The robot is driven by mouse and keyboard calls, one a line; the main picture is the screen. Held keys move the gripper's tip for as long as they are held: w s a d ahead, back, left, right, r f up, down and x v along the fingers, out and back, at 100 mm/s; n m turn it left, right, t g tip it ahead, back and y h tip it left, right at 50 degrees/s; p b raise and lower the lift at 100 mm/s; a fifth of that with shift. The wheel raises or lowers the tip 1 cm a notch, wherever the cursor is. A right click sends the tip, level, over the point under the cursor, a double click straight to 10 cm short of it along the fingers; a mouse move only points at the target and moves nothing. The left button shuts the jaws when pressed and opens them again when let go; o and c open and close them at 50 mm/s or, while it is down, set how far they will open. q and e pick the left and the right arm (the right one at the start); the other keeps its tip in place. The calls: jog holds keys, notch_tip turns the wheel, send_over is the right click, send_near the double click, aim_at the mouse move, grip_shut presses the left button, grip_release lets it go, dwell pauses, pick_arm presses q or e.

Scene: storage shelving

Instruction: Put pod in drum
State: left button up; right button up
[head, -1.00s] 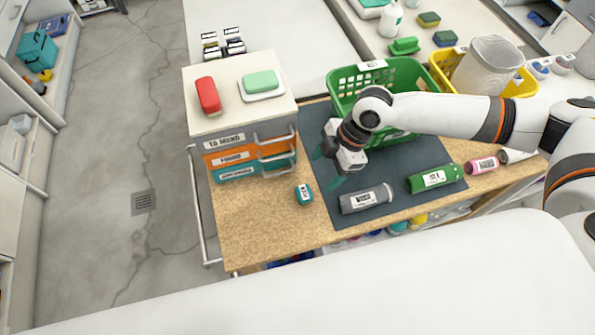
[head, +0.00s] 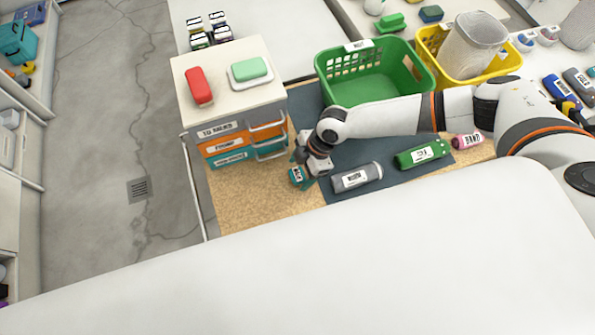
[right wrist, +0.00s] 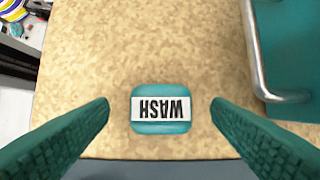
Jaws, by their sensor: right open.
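The small teal block labelled WASH, which I take for the pod (head: 296,177), lies on the tan worktop beside the dark mat; it also shows in the right wrist view (right wrist: 160,127). My right gripper (head: 306,172) is right at it. In the right wrist view my gripper's two teal fingers (right wrist: 160,112) are spread, one on each side of the pod, with a gap on both sides. I cannot make out a drum for certain. My left gripper is not in view.
A drawer unit (head: 235,140) stands behind left of the pod. A grey bottle (head: 352,178) and a green bottle (head: 425,154) lie on the mat to the right. A green basket (head: 325,75) stands behind. A large white surface (head: 300,270) fills the foreground.

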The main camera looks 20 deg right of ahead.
jog(key=shift+a+f, duration=0.25)
jog(key=shift+f, duration=0.3)
jog(key=c, duration=1)
jog(key=shift+r, duration=0.1)
jog(key=shift+c, duration=0.2)
